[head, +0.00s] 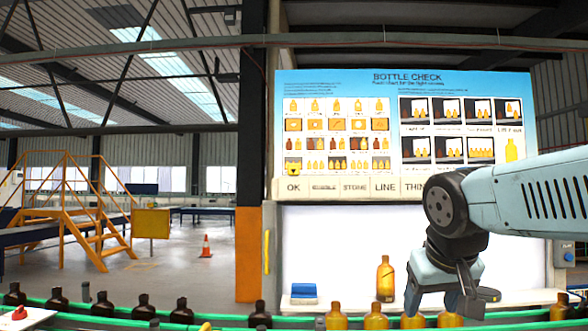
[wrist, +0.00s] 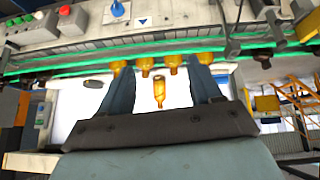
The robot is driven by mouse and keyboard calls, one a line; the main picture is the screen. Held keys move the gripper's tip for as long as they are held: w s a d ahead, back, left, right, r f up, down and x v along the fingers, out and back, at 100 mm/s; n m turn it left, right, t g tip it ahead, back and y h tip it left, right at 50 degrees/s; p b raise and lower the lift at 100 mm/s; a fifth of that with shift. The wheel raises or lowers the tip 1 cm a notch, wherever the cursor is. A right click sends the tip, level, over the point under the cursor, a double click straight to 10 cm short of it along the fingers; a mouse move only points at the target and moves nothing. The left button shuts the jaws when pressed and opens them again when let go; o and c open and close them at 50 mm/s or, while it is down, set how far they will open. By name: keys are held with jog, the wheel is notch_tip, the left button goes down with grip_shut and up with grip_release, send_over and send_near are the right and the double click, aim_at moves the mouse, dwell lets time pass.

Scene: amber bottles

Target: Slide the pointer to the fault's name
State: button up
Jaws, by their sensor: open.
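The Bottle Check board (head: 405,80) stands upright behind the conveyor in the head view. Its lower strip carries name plates: OK (head: 293,188), one too blurred to read, STONE (head: 355,188), LINE (head: 385,187) and THIN, partly hidden by my arm. A yellow pointer (head: 293,170) sits above OK at the strip's left end. One amber bottle (head: 385,278) stands alone before the white lit panel (head: 335,240); it also shows in the wrist view (wrist: 159,92). My gripper (head: 440,300) is open and empty, low and right of that bottle, apart from the pointer.
Several amber and dark bottles (head: 143,305) line the green-edged conveyor along the front. A blue block (head: 304,290) lies at the panel's lower left. A yellow handle (head: 267,252) is on the panel's left edge. The space before the board's left half is clear.

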jog(key=w+a+r+t, duration=0.2)
jog(key=w+a+r, duration=0.2)
jog(key=w+r, duration=0.35)
jog(key=w+a+r+t, duration=0.1)
jog(key=w+a+r, duration=0.3)
jog(key=w+r, duration=0.35)
jog(key=t, duration=0.4)
send_near(293, 167)
jog(key=shift+m, duration=0.3)
jog(key=x, duration=0.8)
jog(key=r+x, duration=0.1)
jog(key=x, duration=0.3)
jog(key=shift+w+d+f, duration=0.1)
jog(key=shift+w, duration=0.25)
jog(key=shift+c, duration=0.4)
grip_shut()
